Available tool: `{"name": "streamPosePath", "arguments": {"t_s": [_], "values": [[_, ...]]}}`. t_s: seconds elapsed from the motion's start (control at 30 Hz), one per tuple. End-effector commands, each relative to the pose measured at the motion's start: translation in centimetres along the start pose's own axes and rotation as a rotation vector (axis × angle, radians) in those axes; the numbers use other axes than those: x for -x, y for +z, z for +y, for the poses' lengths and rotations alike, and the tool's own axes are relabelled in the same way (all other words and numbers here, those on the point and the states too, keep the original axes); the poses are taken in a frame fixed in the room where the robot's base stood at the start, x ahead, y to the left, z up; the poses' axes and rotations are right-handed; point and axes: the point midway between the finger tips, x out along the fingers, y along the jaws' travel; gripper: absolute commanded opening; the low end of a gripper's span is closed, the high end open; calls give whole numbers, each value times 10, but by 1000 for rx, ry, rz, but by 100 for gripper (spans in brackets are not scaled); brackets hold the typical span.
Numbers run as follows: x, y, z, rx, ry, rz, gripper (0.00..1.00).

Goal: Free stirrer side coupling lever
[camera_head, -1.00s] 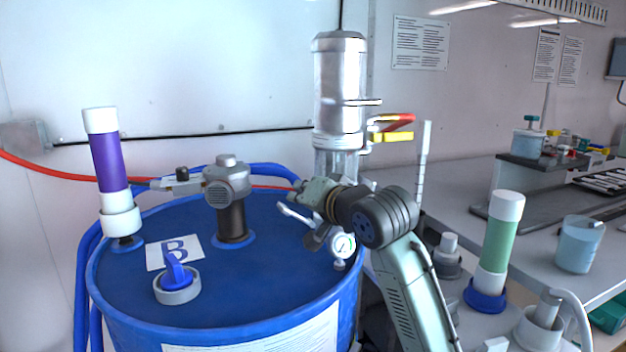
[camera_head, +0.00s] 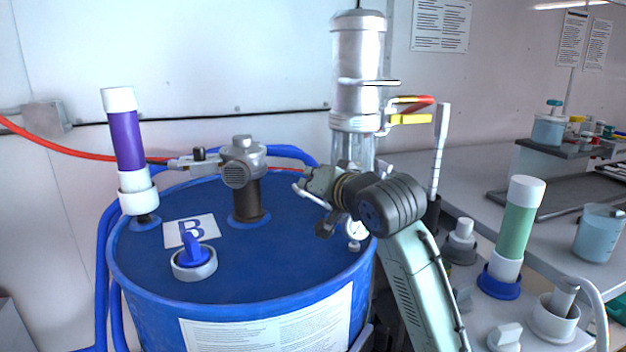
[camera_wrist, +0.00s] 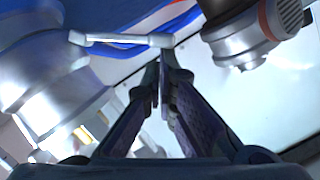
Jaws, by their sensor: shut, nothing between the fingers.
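The stirrer (camera_head: 243,165) is a grey motor head on a dark post on the blue drum. Its side shows at the upper right in the wrist view (camera_wrist: 250,35). A pale bar-shaped lever (camera_wrist: 122,39) runs across the upper wrist view from a silver fitting (camera_wrist: 40,85). In the head view the lever (camera_head: 306,193) sticks out left, partly hidden by my gripper (camera_head: 320,180). My gripper (camera_wrist: 163,85) is shut and empty. Its fingertips appear just below the lever's right end; I cannot tell if they touch.
A silver pump cylinder (camera_head: 357,70) with red and yellow handles stands behind my arm. A pressure gauge (camera_head: 356,230) sits below the gripper. A purple tube (camera_head: 128,140) and a blue-handled cap (camera_head: 194,258) stand on the drum (camera_head: 280,272). A red hose (camera_head: 85,147) runs along the left.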

Motion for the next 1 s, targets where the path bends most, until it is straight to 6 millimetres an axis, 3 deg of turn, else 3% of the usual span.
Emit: {"name": "streamPosePath", "arguments": {"t_s": [1.0], "values": [[-8,33,-7,416,104,0,0]]}}
